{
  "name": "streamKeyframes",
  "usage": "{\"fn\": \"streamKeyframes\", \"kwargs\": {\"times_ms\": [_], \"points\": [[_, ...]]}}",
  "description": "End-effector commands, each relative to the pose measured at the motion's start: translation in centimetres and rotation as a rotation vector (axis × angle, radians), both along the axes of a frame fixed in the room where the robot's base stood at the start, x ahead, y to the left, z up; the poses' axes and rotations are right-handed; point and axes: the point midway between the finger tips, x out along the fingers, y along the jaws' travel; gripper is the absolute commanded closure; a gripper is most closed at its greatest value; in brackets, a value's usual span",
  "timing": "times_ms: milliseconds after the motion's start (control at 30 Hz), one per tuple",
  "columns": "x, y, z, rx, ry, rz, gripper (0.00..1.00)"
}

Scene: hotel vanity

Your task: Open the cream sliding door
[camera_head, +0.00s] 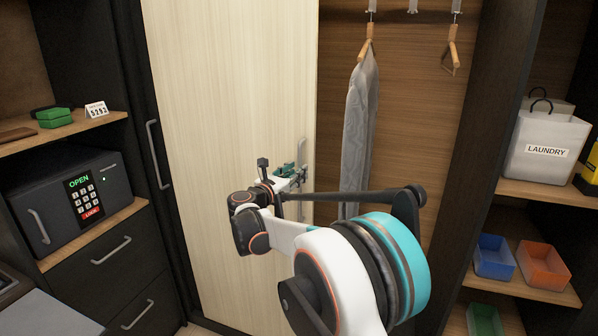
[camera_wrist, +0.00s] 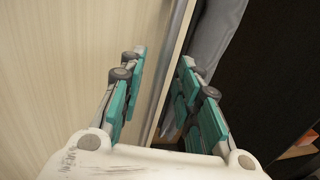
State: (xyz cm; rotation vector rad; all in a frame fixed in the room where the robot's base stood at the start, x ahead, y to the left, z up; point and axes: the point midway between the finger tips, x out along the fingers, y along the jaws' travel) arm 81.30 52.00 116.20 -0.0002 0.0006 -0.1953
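The cream sliding door (camera_head: 225,120) is a tall pale wood-grain panel. It covers the left part of the closet opening, and the right part stands uncovered. A grey vertical handle (camera_head: 302,152) is near its right edge. My gripper (camera_head: 292,174) is at the handle's lower part, which it partly hides. In the wrist view, my gripper (camera_wrist: 160,85) has its teal fingers spread apart. The door face (camera_wrist: 70,60) is on the left, and the door's edge with a grey vertical strip runs between the fingers. I cannot tell whether a finger touches the handle.
A grey garment (camera_head: 357,130) hangs from a wooden hanger beside the door's right edge. Another hanger (camera_head: 451,52) is empty. A dark safe (camera_head: 70,195) stands left. A laundry bag (camera_head: 546,145), a blue bin (camera_head: 494,257) and an orange bin (camera_head: 543,266) are on right shelves.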

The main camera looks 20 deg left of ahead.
Motion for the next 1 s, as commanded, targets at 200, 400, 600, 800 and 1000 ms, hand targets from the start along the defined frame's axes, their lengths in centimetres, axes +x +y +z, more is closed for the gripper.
{"fn": "streamKeyframes", "kwargs": {"times_ms": [200,400,600,800,1000], "points": [[-4.6,1.0,0.0,0.0,0.0,0.002,0.69],[-7.8,1.6,0.0,0.0,0.0,0.002,0.69],[-9.1,1.8,-0.1,0.0,0.0,-0.001,0.69],[-9.2,1.8,-0.1,0.0,0.0,-0.001,0.69],[-9.2,1.8,-0.1,0.0,0.0,-0.001,0.69]]}}
